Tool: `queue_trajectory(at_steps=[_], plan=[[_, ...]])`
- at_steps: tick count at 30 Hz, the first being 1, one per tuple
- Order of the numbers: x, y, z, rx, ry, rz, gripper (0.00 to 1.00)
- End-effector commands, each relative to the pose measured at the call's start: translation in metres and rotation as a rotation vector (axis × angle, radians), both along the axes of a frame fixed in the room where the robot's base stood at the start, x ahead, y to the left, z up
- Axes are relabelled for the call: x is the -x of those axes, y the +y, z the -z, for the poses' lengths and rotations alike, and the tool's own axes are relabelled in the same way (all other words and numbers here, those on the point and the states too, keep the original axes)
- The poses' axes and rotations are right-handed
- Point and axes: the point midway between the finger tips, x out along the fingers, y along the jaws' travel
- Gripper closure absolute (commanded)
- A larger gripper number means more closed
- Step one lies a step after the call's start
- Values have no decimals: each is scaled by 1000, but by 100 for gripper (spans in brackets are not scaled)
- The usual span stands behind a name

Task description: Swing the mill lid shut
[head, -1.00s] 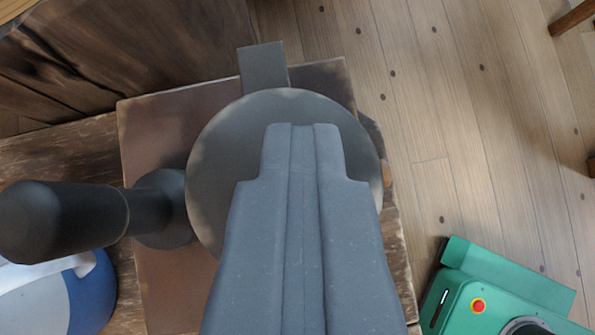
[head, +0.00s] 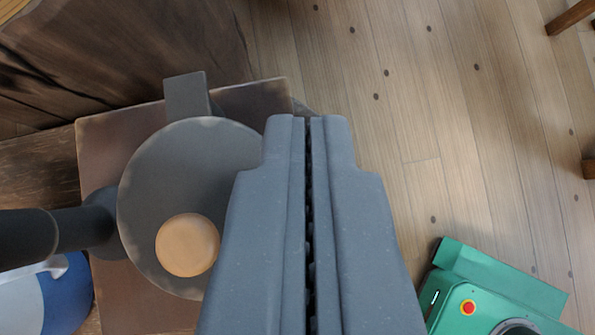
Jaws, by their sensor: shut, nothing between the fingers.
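The mill has a dark brown square base (head: 100,150), a round grey disc (head: 195,165) that looks like its lid, and a tan round knob (head: 188,245) low on that disc. A grey upright tab (head: 187,97) stands at the disc's far edge, perhaps the hinge. A dark crank arm (head: 30,238) sticks out to the left. I cannot tell from above how far the lid is tilted. My gripper (head: 309,120) is shut and empty. It covers the disc's right edge in the picture; I cannot tell whether it touches.
A green machine with a red button (head: 468,308) sits at the lower right. A blue and white round object (head: 60,295) is at the lower left, under the crank. A dark wooden surface (head: 130,50) lies at the upper left. Plank floor (head: 440,110) is open on the right.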

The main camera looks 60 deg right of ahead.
Motion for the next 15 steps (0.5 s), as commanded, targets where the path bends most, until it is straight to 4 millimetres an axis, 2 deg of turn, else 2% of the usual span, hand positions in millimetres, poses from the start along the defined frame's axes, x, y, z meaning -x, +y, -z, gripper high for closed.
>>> queue_trajectory(at_steps=[15], plan=[[-13,10,-16,1,-3,-2,100]])
